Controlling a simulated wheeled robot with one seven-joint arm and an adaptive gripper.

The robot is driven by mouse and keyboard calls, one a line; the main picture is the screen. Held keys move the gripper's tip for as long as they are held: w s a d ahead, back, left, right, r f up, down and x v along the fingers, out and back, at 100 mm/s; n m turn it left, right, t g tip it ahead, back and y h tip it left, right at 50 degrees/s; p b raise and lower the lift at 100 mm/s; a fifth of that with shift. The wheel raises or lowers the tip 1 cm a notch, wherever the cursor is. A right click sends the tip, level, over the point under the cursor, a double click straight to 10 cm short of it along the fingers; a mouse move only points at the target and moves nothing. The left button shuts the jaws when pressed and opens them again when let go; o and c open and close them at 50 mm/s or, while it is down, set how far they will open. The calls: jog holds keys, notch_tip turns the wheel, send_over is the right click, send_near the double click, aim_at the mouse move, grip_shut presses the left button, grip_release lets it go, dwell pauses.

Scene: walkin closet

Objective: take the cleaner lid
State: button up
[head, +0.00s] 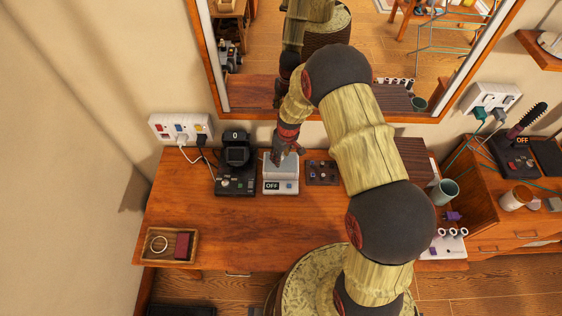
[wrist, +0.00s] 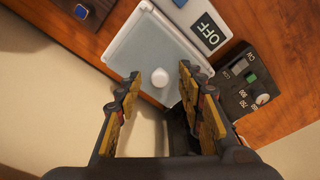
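The cleaner (head: 283,187) is a small white box with an OFF display, standing on the wooden table below the mirror. Its lid (wrist: 143,48) is a flat grey-blue panel with a round white knob (wrist: 160,77) near one edge. My gripper (wrist: 159,74) is open, with one finger on each side of the knob in the wrist view. No contact with the knob shows. In the head view my gripper (head: 284,157) is over the back of the cleaner and hides part of the lid.
A black device (head: 236,178) stands close on the cleaner's left, and a small dark board (head: 321,172) on its right. A wooden tray (head: 151,251) lies at the table's front left. The mirror frame (head: 207,70) rises behind. The table's left middle is clear.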

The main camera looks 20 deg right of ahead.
jog(key=shift+c, duration=1.3)
grip_shut()
